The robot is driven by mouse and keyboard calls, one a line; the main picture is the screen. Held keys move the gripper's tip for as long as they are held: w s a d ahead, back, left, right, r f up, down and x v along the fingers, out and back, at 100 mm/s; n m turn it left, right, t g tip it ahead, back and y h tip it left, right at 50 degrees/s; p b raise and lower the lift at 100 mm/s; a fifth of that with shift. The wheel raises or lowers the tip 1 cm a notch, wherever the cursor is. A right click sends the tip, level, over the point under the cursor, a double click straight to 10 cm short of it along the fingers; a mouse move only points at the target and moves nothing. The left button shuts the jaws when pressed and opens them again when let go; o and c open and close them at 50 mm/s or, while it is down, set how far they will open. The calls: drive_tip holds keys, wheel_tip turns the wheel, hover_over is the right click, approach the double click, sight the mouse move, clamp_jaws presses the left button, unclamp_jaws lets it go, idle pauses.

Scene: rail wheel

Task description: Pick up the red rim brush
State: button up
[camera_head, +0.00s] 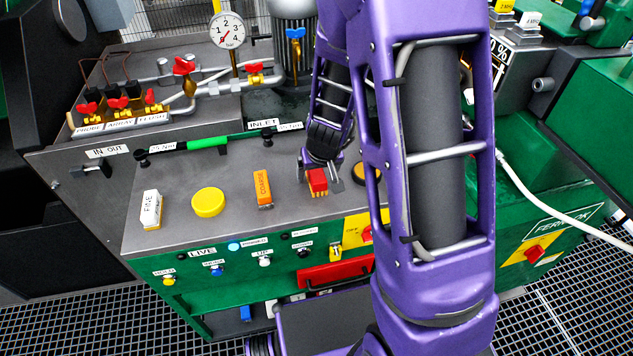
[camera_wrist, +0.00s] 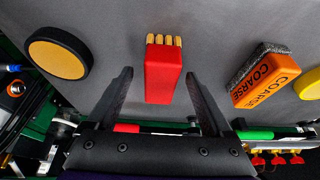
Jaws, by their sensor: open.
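The red rim brush (camera_wrist: 163,72) is a red block with tan bristle tufts at one end. In the wrist view it lies on the grey top, between and just ahead of the two fingers of my gripper (camera_wrist: 159,95). The fingers are open, one to each side of the brush, with a gap on both sides. In the head view the brush (camera_head: 317,181) shows below my gripper (camera_head: 320,180), near the front of the bench top. My arm covers part of the bench to its right.
An orange COARSE block (camera_head: 263,188) lies left of the brush, then a yellow disc (camera_head: 208,202) and a white FINE block (camera_head: 151,208). A black-rimmed yellow disc (camera_wrist: 58,54) lies on the brush's other side. Red-handled valves (camera_head: 118,103) and a gauge (camera_head: 227,30) stand behind.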

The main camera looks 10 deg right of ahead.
sight(317, 172)
drive_tip(key=shift+w+f, duration=0.25)
drive_tip(key=shift+f, duration=0.25)
clamp_jaws()
drive_tip(key=shift+r, duration=0.1)
wheel_tip(317, 172, up, 10)
drive_tip(key=p, duration=0.4)
drive_tip(key=shift+p, duration=0.3)
